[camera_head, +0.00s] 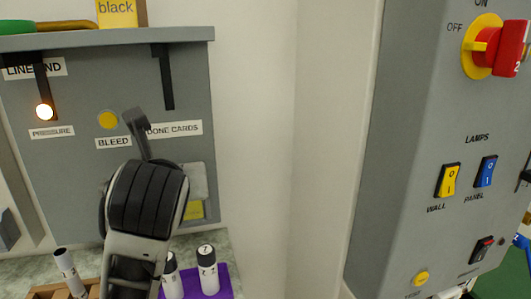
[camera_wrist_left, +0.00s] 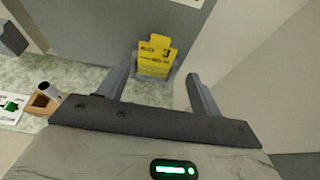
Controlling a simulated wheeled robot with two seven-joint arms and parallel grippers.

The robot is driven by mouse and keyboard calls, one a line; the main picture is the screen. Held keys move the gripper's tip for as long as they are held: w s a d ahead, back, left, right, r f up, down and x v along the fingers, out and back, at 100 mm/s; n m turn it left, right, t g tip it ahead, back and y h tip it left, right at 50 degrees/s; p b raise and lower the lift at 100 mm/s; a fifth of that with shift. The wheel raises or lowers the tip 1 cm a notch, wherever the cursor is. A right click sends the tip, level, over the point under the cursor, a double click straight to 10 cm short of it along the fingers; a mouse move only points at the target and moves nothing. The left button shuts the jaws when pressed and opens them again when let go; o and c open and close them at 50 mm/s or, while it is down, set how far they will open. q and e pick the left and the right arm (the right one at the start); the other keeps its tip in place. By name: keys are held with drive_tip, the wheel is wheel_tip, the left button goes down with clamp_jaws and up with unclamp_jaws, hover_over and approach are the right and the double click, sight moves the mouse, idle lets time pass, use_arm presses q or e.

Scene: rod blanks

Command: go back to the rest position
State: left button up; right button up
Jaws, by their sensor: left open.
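My left gripper (camera_head: 136,122) is in front of the grey panel in the head view, near the BLEED and DONE CARDS labels; its arm rises from the bottom. In the left wrist view its two fingers (camera_wrist_left: 160,70) are wide apart with nothing held between them. A yellow card (camera_wrist_left: 154,62) stands beyond the fingers, apart from them; it shows in the head view (camera_head: 194,210) low in the holder under the DONE CARDS label, partly hidden by my arm. My right gripper is not seen.
A wooden rack (camera_head: 48,292) holds a tube (camera_head: 66,268). The grey panel (camera_head: 80,90) has a lit PRESSURE lamp (camera_head: 44,112). A switch cabinet (camera_head: 410,130) stands right.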

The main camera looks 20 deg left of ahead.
use_arm(q)
drive_tip(key=s+d+f+n+g+h, duration=0.2)
drive_tip(key=s+f+n, duration=0.1)
drive_tip(key=f+n, duration=0.55)
drive_tip(key=s+d+f+n+g+h, duration=0.1)
drive_tip(key=s+f+n+g+h, duration=0.3)
drive_tip(key=f, duration=0.8)
drive_tip(key=s+d+f+n+g+h, duration=0.15)
drive_tip(key=s+d+f+n, duration=0.25)
drive_tip(key=s+f+n, duration=0.95)
drive_tip(key=w+d+f+n+t+h, duration=0.1)
drive_tip(key=w+d+f+t, duration=0.3)
drive_tip(key=f, duration=0.4)
drive_tip(key=shift+w+d+t+h, duration=0.15)
drive_tip(key=shift+w+t+h, duration=0.4)
drive_tip(key=shift+w+t, duration=0.4)
drive_tip(key=shift+f, duration=0.1)
